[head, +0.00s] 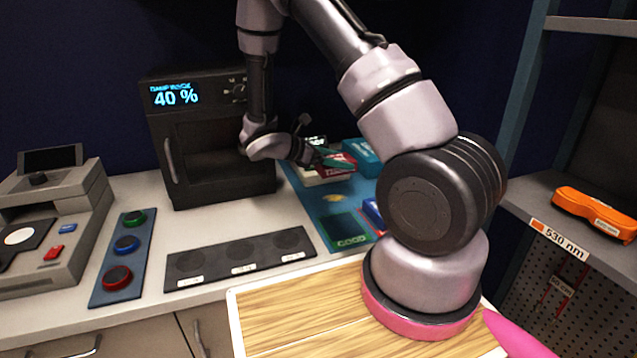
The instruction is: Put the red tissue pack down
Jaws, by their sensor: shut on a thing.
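The red tissue pack (326,174) is a small red and white packet at the back of the blue mat (321,206). My gripper (328,160) is at the pack and shut on it, with the arm reaching in from the upper left. The fingers and the arm hide part of the pack. I cannot tell whether the pack touches the mat or hangs just above it.
A teal pack (362,156) lies right beside the red one. A blue object (373,213) is partly hidden by my arm. A dark oven-like box (215,140) stands left of the mat. A dark strip (240,258) and a button panel (124,258) lie in front.

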